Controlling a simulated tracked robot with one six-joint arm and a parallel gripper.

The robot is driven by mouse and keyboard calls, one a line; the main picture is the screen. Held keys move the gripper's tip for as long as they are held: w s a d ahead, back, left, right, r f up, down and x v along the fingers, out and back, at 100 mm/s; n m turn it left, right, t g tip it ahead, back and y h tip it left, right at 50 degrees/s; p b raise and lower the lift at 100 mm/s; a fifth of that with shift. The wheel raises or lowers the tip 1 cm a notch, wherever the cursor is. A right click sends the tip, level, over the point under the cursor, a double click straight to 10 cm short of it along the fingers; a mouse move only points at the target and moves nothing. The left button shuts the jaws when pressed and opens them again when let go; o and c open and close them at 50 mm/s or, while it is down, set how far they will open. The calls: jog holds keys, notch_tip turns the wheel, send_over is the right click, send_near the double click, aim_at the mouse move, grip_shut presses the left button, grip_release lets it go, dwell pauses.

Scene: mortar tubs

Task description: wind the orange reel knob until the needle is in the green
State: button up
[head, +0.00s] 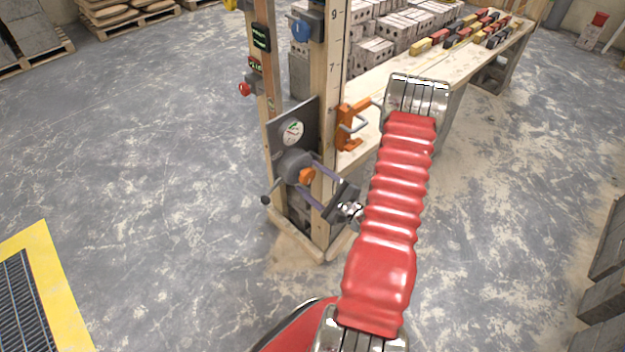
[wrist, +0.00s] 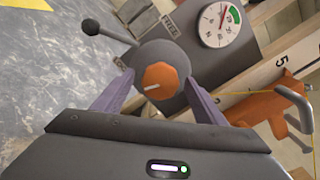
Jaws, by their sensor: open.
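The orange reel knob (head: 307,175) sits on the face of a round grey reel (head: 291,162) on the wooden post. In the wrist view the knob (wrist: 160,80) shows a pale line pointing left. My gripper (wrist: 158,84) is open, its two purple fingers on either side of the knob; I cannot tell whether they touch it. In the head view my gripper (head: 311,174) reaches the reel from the lower right. The white gauge (wrist: 219,25) is above the reel, with a green band at its upper right.
A crank arm with a dark ball (wrist: 90,27) sticks out left of the reel. An orange clamp-like bracket (head: 350,125) is close on the right. A wooden bench (head: 400,75) with bricks stands behind.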

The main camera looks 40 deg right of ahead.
jog(key=shift+c, duration=0.4)
jog(key=c, duration=0.9)
jog(key=shift+d, duration=0.1)
jog(key=shift+c, duration=0.3)
jog(key=shift+m, duration=0.4)
jog(key=m, duration=1.1)
